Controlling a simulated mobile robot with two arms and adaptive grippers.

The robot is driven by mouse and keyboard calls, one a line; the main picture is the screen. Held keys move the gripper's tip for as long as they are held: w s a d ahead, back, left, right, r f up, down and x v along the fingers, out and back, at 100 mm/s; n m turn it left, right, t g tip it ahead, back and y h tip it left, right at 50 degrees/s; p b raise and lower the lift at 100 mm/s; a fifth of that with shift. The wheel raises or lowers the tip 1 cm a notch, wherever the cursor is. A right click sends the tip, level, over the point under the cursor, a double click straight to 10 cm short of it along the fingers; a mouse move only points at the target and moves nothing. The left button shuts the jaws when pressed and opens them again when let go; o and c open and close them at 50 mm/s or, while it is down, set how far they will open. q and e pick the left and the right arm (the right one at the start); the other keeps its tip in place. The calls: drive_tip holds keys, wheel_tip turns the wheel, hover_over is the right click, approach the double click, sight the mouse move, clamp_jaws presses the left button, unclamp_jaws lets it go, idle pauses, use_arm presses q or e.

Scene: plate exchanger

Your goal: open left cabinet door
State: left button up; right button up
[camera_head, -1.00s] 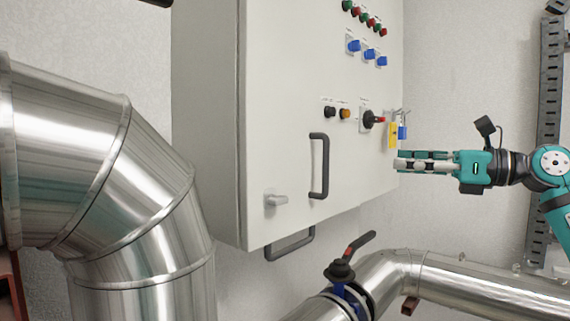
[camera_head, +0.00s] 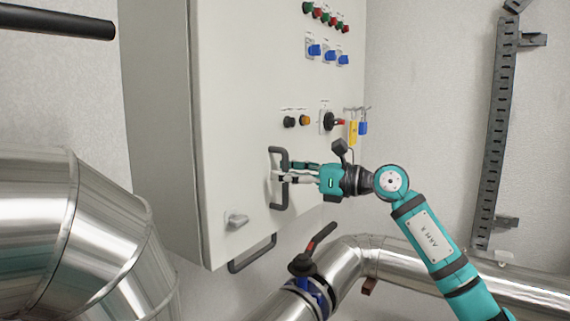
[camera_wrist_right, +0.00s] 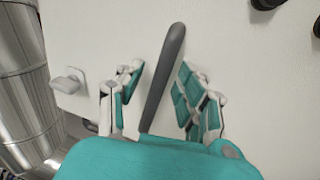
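The cabinet door (camera_head: 235,90) is a pale panel and looks closed. Its dark grey handle (camera_head: 274,200) stands upright near the lower middle of the door. A small grey latch knob (camera_head: 237,219) sits left of and below the handle. It also shows in the right wrist view (camera_wrist_right: 68,80). My right gripper (camera_head: 284,177) is at the handle. In the right wrist view its fingers (camera_wrist_right: 157,95) are open, one on each side of the handle bar (camera_wrist_right: 164,75), with gaps visible on both sides. My left gripper is not in view.
Buttons and blue switches (camera_head: 330,55) are on the upper door. A rotary switch (camera_head: 330,121) and hanging tags (camera_head: 357,128) are at its right. A large metal pipe (camera_head: 40,220) is at left. A pipe with a valve (camera_head: 305,264) runs below. A dark bar (camera_head: 55,20) is at top left.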

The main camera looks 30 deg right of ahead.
drive_tip(key=shift+w+a, duration=0.1)
drive_tip(key=shift+a, duration=0.05)
clamp_jaws()
idle(0.6)
